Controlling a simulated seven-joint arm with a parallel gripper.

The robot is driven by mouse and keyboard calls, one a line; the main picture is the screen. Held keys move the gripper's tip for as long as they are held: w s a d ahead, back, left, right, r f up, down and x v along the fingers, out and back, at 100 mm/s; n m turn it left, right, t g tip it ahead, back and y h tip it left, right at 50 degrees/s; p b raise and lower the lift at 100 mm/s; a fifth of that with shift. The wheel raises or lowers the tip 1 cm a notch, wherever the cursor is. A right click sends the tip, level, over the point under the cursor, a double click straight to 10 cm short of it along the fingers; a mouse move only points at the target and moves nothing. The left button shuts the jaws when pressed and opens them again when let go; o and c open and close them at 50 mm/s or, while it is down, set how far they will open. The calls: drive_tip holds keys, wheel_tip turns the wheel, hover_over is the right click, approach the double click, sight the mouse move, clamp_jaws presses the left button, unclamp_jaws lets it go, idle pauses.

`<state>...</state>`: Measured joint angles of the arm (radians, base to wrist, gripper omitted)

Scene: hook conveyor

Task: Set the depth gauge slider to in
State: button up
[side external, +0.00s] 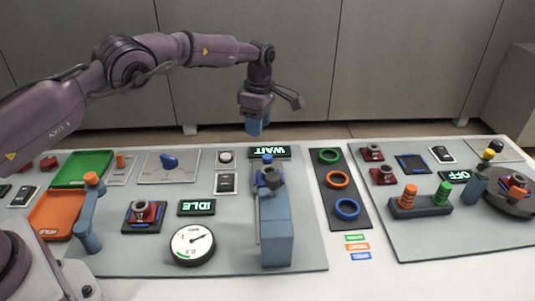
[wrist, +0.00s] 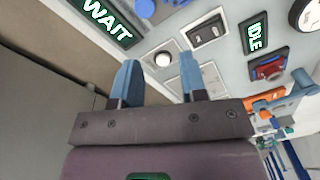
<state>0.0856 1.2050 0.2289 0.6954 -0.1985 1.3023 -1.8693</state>
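No part carries a readable depth gauge label, so I cannot tell for certain which one is the slider. A small orange knob (side external: 120,161) stands upright on a pale plate beside the green tray. A blue knob (side external: 169,161) sits on a wider pale plate with a curved mark. My gripper (side external: 256,127) is raised above the back edge of the panel, behind the WAIT display. In the wrist view, its two blue fingers (wrist: 159,68) are apart with nothing between them, so it is open and empty.
The WAIT display (side external: 269,152), IDLE display (side external: 197,208) and round dial (side external: 193,245) are on the panel. A tall blue block (side external: 275,228) stands at the front. A dark strip with coloured rings (side external: 347,209) lies right of it. A blue post (side external: 90,212) rises at left.

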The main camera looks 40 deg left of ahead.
sight(268, 156)
drive_tip(key=f+n, duration=0.2)
drive_tip(key=f, duration=0.1)
drive_tip(key=w+d+f+n, duration=0.1)
drive_tip(key=f+n, duration=0.4)
drive_tip(key=f, duration=0.2)
drive_tip(key=shift+w+d+n+t, duration=0.25)
drive_tip(key=shift+w+n+t, duration=0.05)
drive_tip(key=shift+w+n, duration=0.1)
drive_tip(key=shift+r, duration=0.1)
clamp_jaws()
